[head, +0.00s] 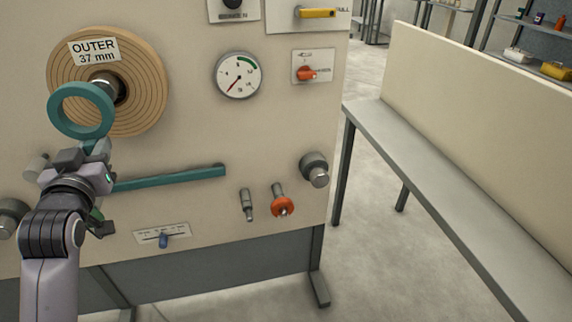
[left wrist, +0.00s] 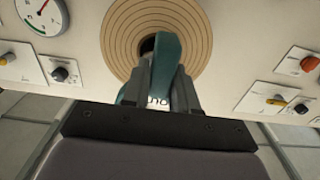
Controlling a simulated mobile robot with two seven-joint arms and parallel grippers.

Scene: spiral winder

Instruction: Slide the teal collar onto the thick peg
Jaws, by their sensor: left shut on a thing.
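The teal collar (head: 80,132) is a ring held upright in front of the lower left of the round wooden disc (head: 150,85) in the head view. My left gripper (head: 92,152) is shut on the collar's lower rim. A metal peg (head: 105,86) stands out from the disc's middle, partly behind the ring's upper right edge. The ring appears apart from the peg; the depth gap is unclear. In the left wrist view the collar (left wrist: 166,60) shows edge-on between the fingers, beside the disc's dark centre (left wrist: 147,45). My right gripper is not in view.
The disc's label reads OUTER 37 mm. A teal bar (head: 170,179) crosses the panel below. A grey knob (head: 315,169), a thin metal peg (head: 247,205) and an orange-flanged peg (head: 282,205) stick out at right. A gauge (head: 237,75) sits right of the disc. A bench (head: 440,190) stands farther right.

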